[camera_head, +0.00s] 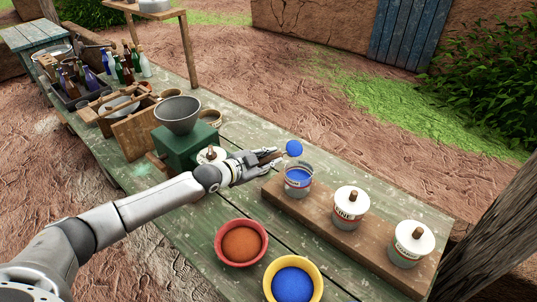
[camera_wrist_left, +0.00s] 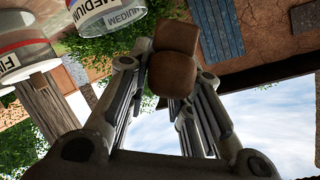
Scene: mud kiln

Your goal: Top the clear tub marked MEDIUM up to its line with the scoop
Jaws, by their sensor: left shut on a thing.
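The clear tub marked MEDIUM (camera_head: 298,182) stands open at the left end of a wooden plank, with blue material inside. It also shows at the top of the left wrist view (camera_wrist_left: 112,14). How its fill compares with its line is too small to tell. My left gripper (camera_head: 274,157) is shut on the brown handle (camera_wrist_left: 174,58) of the scoop. The scoop's head (camera_head: 294,148), heaped with blue, is raised just above and behind the tub's rim. A yellow bowl of blue material (camera_head: 292,281) stands at the front. My right gripper is not in view.
A tub marked FINE (camera_head: 348,210) and another lidded tub (camera_head: 409,246) share the plank (camera_head: 325,229). A red bowl of orange-brown material (camera_head: 241,242) sits by the yellow bowl. A green box with a grey funnel (camera_head: 178,115) and bottles (camera_head: 125,70) stand left.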

